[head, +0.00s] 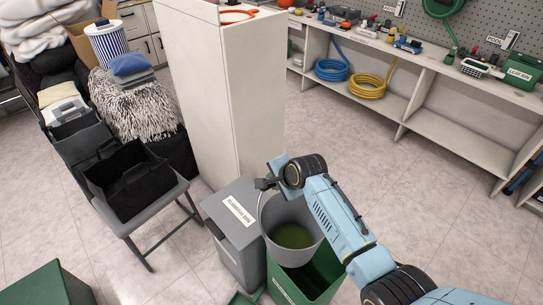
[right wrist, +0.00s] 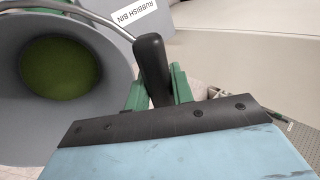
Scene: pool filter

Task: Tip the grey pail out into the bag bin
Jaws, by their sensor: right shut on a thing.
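The grey pail (head: 279,212) is roughly upright with something dark green (head: 292,236) in its bottom. In the head view it overlaps an open green bin (head: 322,277) with a partly hidden label; the gap between them cannot be judged. My right gripper (head: 268,184) is shut on the pail's handle at the rim's far left. In the right wrist view, its green fingers hold the black handle grip (right wrist: 152,68), with the pail (right wrist: 18,125) at left. No bin readable as the bag bin shows. My left gripper is out of view.
A grey bin labelled rubbish bin (head: 241,248) stands left of the pail. A tall white cabinet (head: 215,90) rises behind it. A chair with a black tote (head: 130,185) is at left, a green box (head: 48,287) at lower left. Floor is clear toward the right shelves (head: 440,140).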

